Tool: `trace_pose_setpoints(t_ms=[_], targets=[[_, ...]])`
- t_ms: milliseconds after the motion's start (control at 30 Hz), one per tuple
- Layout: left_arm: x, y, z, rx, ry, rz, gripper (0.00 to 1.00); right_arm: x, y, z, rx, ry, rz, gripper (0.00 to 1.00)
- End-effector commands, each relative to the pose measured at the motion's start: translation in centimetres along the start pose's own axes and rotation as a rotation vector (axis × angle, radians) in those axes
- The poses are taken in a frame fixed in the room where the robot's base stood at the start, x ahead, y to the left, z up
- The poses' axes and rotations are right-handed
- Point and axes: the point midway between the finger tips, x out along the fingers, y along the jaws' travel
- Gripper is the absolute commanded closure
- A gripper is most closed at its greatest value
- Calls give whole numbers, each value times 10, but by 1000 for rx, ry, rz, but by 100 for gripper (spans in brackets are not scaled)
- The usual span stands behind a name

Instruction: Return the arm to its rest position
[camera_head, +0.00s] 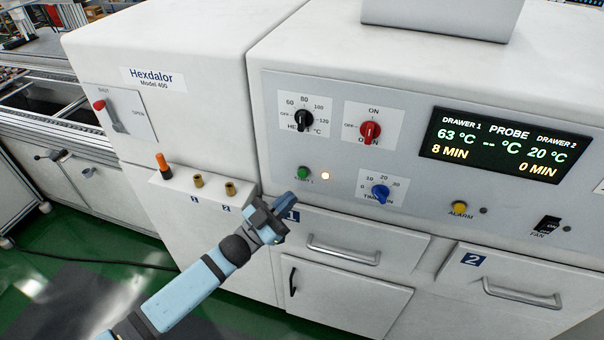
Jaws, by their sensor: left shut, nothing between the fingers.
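My left gripper (282,216) is at the end of the blue and black left arm, which comes in from the lower left. It is shut and empty, in front of the white machine, beside the "1" label and below the green button (303,173). I cannot tell whether it touches the panel. My right gripper is not in the picture.
The machine's display (503,145) reads 63 °C, 8 MIN for drawer 1 and 20 °C, 0 MIN for drawer 2. Drawer 1's handle (343,254) and drawer 2's handle (522,294) stick out. A ledge (215,207) holds an orange probe (163,165). Green floor is open at left.

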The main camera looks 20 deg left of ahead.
Motion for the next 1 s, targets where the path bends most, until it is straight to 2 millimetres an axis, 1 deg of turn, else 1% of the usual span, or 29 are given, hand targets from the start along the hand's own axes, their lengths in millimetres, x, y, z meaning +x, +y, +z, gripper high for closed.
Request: trace_pose_setpoints(t_ms=[533,600,667,767,800,867,900,967,1000], targets=[[0,0,0,0,0,0,100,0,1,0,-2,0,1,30],[-8,6,5,-9,-37,-21,100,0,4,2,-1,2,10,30],[-22,14,14,-24,-102,-57,100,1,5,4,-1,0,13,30],[-59,36,32,-61,-273,-138,100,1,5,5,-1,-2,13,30],[-78,46,39,-77,-360,-170,100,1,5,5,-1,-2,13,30],[-109,62,48,-104,-492,-216,100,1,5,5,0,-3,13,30],[-130,73,53,-122,-581,-241,100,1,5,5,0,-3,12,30],[-161,89,57,-147,-706,-269,100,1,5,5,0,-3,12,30],[-181,99,58,-165,-784,-285,100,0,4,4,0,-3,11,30]])
